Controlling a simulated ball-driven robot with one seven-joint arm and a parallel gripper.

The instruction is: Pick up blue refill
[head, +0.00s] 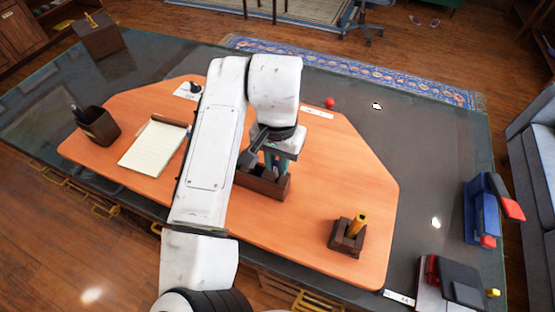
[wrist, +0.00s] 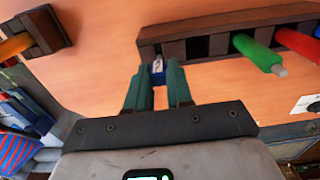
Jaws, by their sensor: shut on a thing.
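The blue refill (wrist: 158,76) shows in the wrist view as a short blue piece with a pale tip, between my gripper's teal fingers (wrist: 158,84). The fingers are shut on it, and they hide most of it. The dark wooden rack (wrist: 210,32) is just beyond the tip; I cannot tell whether the refill is clear of its slot. A green refill (wrist: 258,53) and a red refill (wrist: 300,44) stand in the rack to the right, with dark empty slots left of the green one. In the head view, my gripper (head: 275,166) is over the rack (head: 265,186), and my arm hides part of it.
The orange desk mat (head: 345,180) has free room right of the rack. A small wooden holder with a yellow piece (head: 358,226) stands near its front right. A notepad (head: 152,146) and a dark pen cup (head: 98,126) are at left. A red ball (head: 329,103) lies at the back.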

